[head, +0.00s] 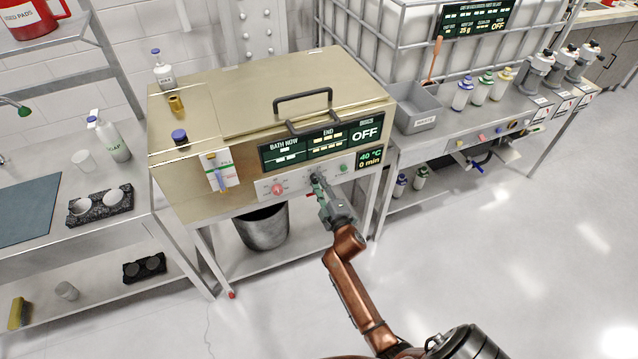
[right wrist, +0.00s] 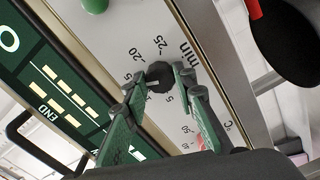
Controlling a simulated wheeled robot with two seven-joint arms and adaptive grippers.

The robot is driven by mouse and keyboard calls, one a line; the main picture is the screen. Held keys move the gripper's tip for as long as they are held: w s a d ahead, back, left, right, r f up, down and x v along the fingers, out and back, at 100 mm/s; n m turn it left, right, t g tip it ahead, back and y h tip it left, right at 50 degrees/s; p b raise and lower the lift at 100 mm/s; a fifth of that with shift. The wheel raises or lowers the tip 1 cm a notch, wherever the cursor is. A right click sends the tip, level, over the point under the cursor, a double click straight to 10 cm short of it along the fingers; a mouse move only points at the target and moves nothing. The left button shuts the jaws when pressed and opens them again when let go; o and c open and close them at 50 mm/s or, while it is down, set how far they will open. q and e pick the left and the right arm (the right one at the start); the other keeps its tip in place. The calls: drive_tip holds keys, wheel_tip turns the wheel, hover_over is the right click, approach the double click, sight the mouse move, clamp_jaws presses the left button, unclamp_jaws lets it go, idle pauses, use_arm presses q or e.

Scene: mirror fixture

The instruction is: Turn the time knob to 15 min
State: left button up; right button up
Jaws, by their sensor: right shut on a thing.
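The time knob (right wrist: 160,77) is a small dark dial on the bath's pale front panel, with printed numbers including 20 and 25 and the word min around it. A short pale mark shows on its face, but I cannot read its exact setting. My right gripper (right wrist: 160,84) is shut on the knob, with a finger on each side. In the head view the right gripper (head: 317,180) is at the panel and largely hides the knob. The small display (head: 370,159) reads 40 °C and 0 min. My left gripper is not in view.
The metal bath (head: 235,100) has a closed lid with a dark handle (head: 303,96). A bucket (head: 263,232) stands below. The floor at right is clear.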

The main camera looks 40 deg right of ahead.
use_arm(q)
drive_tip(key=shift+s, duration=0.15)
use_arm(e)
drive_tip(key=shift+f, duration=0.15)
drive_tip(key=o, duration=1.2)
drive_tip(key=shift+c, duration=0.2)
drive_tip(key=shift+s, duration=0.1)
drive_tip(key=v, duration=1.1)
drive_tip(key=shift+s, duration=0.4)
